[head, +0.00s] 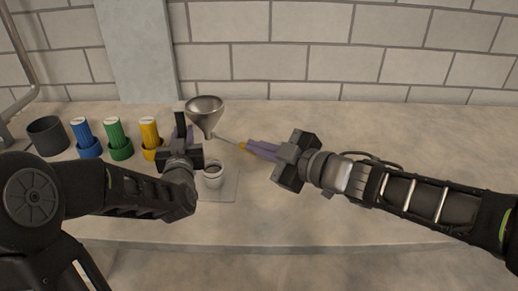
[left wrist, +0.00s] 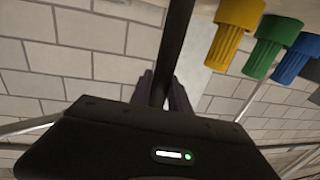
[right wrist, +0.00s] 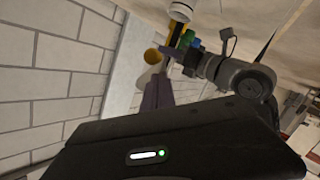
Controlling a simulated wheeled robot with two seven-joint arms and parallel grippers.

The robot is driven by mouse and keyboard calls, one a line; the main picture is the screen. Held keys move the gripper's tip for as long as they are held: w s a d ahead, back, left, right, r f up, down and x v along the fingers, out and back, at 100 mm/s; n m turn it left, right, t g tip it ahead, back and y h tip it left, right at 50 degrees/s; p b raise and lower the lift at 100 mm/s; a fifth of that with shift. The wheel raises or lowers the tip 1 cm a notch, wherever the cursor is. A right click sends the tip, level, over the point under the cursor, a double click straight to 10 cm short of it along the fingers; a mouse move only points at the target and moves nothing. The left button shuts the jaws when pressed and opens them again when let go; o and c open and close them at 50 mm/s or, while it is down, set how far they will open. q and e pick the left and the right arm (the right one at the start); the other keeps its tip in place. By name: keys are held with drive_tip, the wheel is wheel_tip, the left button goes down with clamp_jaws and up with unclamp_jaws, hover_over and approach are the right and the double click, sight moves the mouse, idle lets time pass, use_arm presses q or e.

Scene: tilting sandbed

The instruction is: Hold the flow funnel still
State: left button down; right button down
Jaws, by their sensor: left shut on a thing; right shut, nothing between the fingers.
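The metal funnel (head: 205,112) is upright in the head view, its bowl above the white cup (head: 213,175). My left gripper (head: 182,133), left of the funnel, is shut on a dark upright bar (head: 181,119). The bar also shows between the fingers in the left wrist view (left wrist: 174,50). My right gripper (head: 250,147) is shut and empty, its fingertips close to the yellow end; I cannot tell whether they touch.
The cup stands on a pale square mat (head: 229,190). Blue (head: 87,145), green (head: 119,147) and yellow (head: 151,146) containers stand left of my left gripper. A dark pot (head: 48,136) is farther left. The bench is clear at the back right; a brick wall lies behind.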

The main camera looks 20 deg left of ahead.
drive_tip(key=shift+w+f, duration=0.25)
drive_tip(key=shift+f, duration=0.15)
drive_tip(key=shift+w, duration=0.1)
drive_tip(key=shift+w+d, duration=0.15)
drive_tip(key=shift+w, duration=0.1)
drive_tip(key=shift+w+d, duration=0.1)
drive_tip(key=shift+w, duration=0.15)
drive_tip(key=w+a, duration=0.1)
drive_tip(key=w, duration=0.9)
drive_tip(key=shift+w+f, duration=0.2)
drive_tip(key=shift+w, duration=0.1)
